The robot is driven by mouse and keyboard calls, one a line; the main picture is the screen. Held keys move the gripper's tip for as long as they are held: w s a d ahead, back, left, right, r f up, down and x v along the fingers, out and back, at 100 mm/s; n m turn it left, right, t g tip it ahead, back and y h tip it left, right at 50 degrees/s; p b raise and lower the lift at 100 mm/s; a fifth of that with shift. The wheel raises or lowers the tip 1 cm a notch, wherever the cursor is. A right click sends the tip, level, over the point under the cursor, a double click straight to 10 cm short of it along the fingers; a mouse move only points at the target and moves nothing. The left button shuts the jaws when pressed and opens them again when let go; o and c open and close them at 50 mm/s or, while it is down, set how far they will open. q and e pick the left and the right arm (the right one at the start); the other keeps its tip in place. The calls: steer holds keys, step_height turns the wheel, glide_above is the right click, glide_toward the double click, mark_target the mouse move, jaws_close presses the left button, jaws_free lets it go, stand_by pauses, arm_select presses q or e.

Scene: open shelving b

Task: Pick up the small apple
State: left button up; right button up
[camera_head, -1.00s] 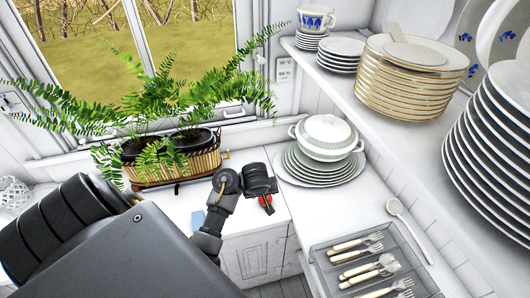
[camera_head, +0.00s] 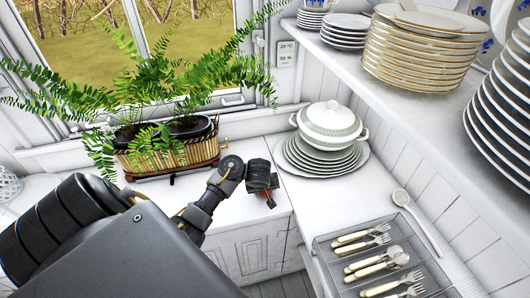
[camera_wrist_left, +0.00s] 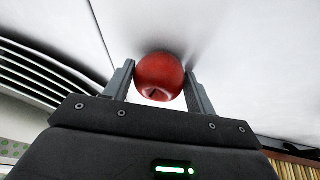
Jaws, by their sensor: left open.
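The small red apple (camera_wrist_left: 159,76) sits on the white counter (camera_wrist_left: 235,50) in the left wrist view, between the two fingers of my left gripper (camera_wrist_left: 160,85). The fingers are apart, one on each side of it; whether either touches it I cannot tell. In the head view my left gripper (camera_head: 268,200) is low over the counter beside the plate stack. My right gripper is out of view.
A plate stack with a lidded tureen (camera_head: 330,122) stands just right of the gripper. A fern in a wicker planter (camera_head: 170,158) stands to the left. A cutlery tray (camera_head: 322,250) lies at front right, with a shelf of plates (camera_head: 380,78) above.

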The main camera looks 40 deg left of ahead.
arm_select(q)
steer(key=c, duration=0.7)
steer(key=shift+o, duration=0.2)
steer(key=shift+r, duration=0.1)
